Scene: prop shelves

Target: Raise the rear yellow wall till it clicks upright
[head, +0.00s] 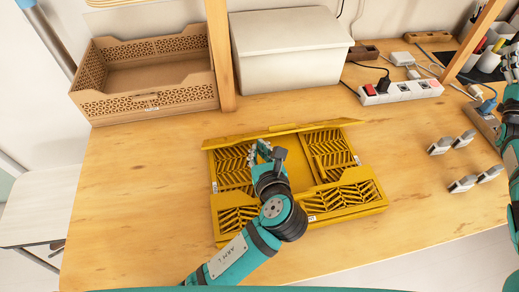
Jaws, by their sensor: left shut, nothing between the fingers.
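A yellow folding crate (312,214) with lattice panels lies on the wooden table. Its rear wall (300,128) shows as a narrow yellow band along the back edge, seen nearly edge-on; I cannot tell its exact tilt, but it does not look fully upright. My left gripper (268,153) is shut and empty, over the middle of the crate just in front of the rear wall. I cannot tell whether it touches the wall. The gripper and wrist hide part of the crate's middle. My right arm is at the right edge, its gripper (512,64) partly cut off.
A brown crate (150,105) stands at the back left, and a white lidded box (290,65) behind the yellow crate. A power strip (402,92) and several small grey clips (463,184) are to the right. The table's left side is clear.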

